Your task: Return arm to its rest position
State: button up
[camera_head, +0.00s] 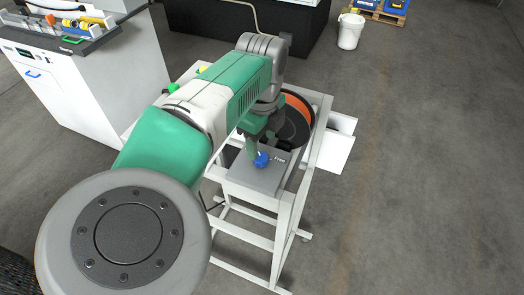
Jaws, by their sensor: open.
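My arm, green and white, reaches from the lower left over a white-framed stand (322,135). My gripper (256,148) points down at the front of the stand, above a grey box (262,178). A blue knob (262,160) shows on the box just below the gripper. I cannot tell whether the fingers touch the knob. The gap between the fingertips is too small to make out.
A black and orange spool (297,120) sits in the stand behind the gripper. A white cabinet with a tool tray (72,46) stands at upper left. A white bucket (350,32) and a pallet (380,14) are at the back. Floor at right is clear.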

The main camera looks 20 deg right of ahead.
jog(key=shift+r, duration=1.1)
jog(key=shift+d, duration=0.1)
